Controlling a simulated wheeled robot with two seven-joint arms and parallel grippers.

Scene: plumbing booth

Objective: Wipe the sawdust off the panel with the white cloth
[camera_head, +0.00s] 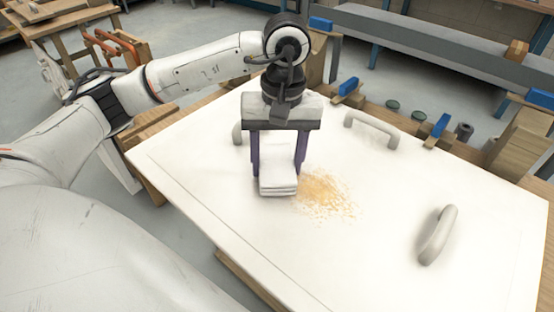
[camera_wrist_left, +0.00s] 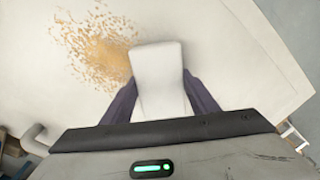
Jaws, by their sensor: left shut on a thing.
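The white panel (camera_head: 400,230) lies flat on a wooden bench. A patch of orange-tan sawdust (camera_head: 331,196) is near its middle; it also shows in the left wrist view (camera_wrist_left: 100,50). My left gripper (camera_head: 278,172) points down over the panel, shut on the folded white cloth (camera_head: 278,187), which sits between its purple fingers. The cloth (camera_wrist_left: 158,75) is beside the sawdust, with its edge at the border of the patch. I cannot tell whether the cloth touches the panel. My right gripper is not in view.
Grey handles stand on the panel: one at the back (camera_head: 372,127), one at the right (camera_head: 438,235), and one partly hidden behind my left gripper. Blue-handled clamps (camera_head: 440,127) sit along the back edge. The front of the panel is clear.

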